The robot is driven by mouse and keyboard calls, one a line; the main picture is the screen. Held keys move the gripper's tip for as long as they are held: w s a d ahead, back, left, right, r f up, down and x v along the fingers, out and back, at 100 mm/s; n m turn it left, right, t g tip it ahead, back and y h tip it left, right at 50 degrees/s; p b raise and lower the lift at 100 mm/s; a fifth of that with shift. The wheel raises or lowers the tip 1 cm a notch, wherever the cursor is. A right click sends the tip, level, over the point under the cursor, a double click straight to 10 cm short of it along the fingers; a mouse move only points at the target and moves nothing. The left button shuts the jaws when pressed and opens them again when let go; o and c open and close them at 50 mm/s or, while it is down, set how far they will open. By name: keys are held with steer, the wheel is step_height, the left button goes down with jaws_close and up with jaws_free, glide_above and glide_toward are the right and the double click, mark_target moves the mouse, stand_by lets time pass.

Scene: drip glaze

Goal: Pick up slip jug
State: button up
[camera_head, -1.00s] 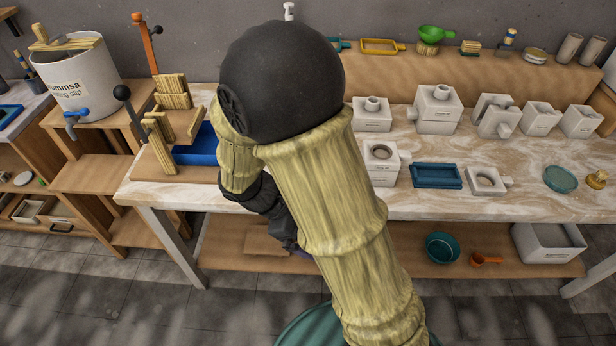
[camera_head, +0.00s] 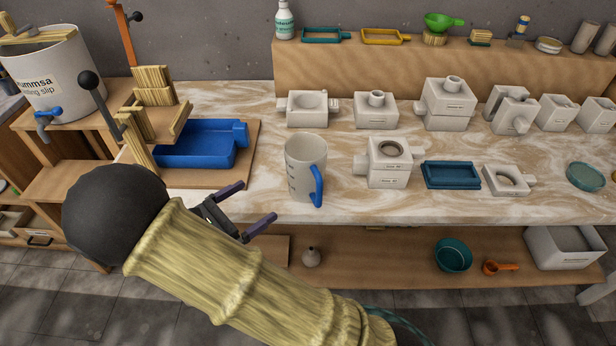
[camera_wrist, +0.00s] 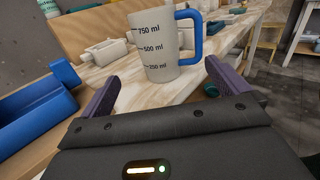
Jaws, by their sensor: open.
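The slip jug (camera_head: 303,165) is a pale grey measuring jug with a blue handle. It stands upright on the marbled worktop, its handle toward the front right. In the wrist view the jug (camera_wrist: 153,50) shows ml marks, stands beyond my fingers and has its handle on the right. My gripper (camera_head: 251,206) is open and empty, with dark purple fingers, to the left and front of the jug near the worktop's front edge. In the wrist view my gripper (camera_wrist: 160,85) has its fingers spread wide, with the jug ahead between their directions, apart from them.
A blue tray (camera_head: 203,145) on a wooden stand with a lever is left of the jug. White plaster moulds (camera_head: 388,163) stand right of and behind it. A wooden shelf (camera_head: 395,262) below holds a teal bowl (camera_head: 453,255). Worktop in front of the jug is clear.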

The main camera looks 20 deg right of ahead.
mark_target(293, 176)
steer(key=x, duration=1.1)
steer(key=shift+w+b, duration=0.15)
steer(key=shift+b, duration=0.15)
steer(key=x, duration=0.5)
steer(key=shift+w+a+f, duration=0.1)
steer(key=shift+w+f, duration=0.15)
steer(key=shift+d, duration=0.35)
steer(key=shift+a, duration=0.3)
steer(key=shift+s, duration=0.1)
steer(key=shift+d, duration=0.15)
steer(key=c, duration=1.4)
steer(key=shift+o, duration=0.2)
steer(key=shift+r, duration=0.1)
steer(key=shift+r, duration=0.1)
